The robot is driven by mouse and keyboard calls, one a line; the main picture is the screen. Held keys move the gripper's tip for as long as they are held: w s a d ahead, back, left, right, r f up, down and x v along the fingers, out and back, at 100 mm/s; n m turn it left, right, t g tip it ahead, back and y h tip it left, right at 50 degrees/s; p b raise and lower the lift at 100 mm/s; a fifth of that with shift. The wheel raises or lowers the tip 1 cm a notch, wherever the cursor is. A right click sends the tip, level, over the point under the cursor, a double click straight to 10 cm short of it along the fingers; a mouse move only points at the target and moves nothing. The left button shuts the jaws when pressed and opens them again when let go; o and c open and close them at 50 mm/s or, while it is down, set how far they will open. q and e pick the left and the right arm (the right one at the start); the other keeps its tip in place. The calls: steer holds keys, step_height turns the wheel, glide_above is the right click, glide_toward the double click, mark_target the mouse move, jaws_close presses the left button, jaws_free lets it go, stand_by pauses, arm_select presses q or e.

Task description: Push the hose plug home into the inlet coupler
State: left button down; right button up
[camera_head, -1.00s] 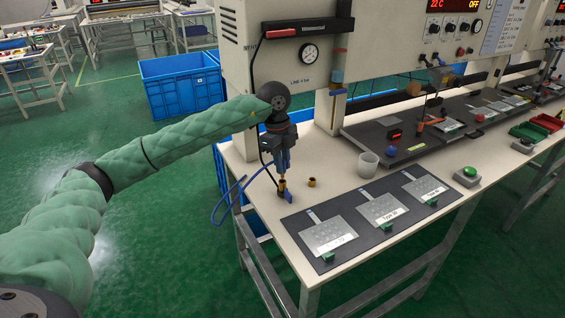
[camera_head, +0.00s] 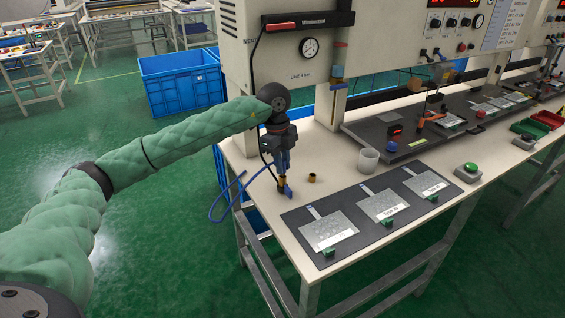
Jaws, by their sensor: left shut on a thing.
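My left gripper (camera_head: 282,163) points down over the left end of the bench, with its blue fingers shut on the hose plug. The plug is mostly hidden between the fingers. A brass fitting (camera_head: 282,182) shows right under the fingertips, with a blue lever-like part (camera_head: 288,193) beside it on the bench; this looks like the inlet coupler. Plug and coupler are in line and very close; I cannot tell how deep the plug sits. A blue hose (camera_head: 213,206) loops off the bench's left edge. My right gripper is out of view.
A loose brass piece (camera_head: 312,178) and a whitish cup (camera_head: 368,160) stand to the right. A dark mat (camera_head: 343,257) with several film cards lies in front. The machine housing (camera_head: 245,60) with a gauge (camera_head: 309,47) rises behind. A green button (camera_head: 470,167) is at the right.

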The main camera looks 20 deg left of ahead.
arm_select(q)
steer(key=shift+f+b, duration=0.3)
steer(key=shift+f, duration=0.35)
arm_select(e)
steer(key=shift+f, duration=0.35)
arm_select(q)
steer(key=c, duration=1.2)
jaws_free()
steer(key=shift+c, duration=0.2)
arm_select(e)
steer(key=shift+a, duration=0.1)
arm_select(q)
steer(key=shift+r, duration=0.25)
step_height(320, 180, up, 7)
steer(key=a+b, duration=0.1)
steer(key=shift+w+r, duration=0.15)
arm_select(e)
steer(key=shift+t+y, duration=0.5)
steer(key=shift+y, duration=0.1)
steer(key=a+f, duration=0.1)
steer(key=w+a, duration=0.1)
steer(key=a+f, duration=0.1)
steer(key=a, duration=0.1)
steer(key=shift+w+f, duration=0.15)
steer(key=shift+f, duration=0.15)
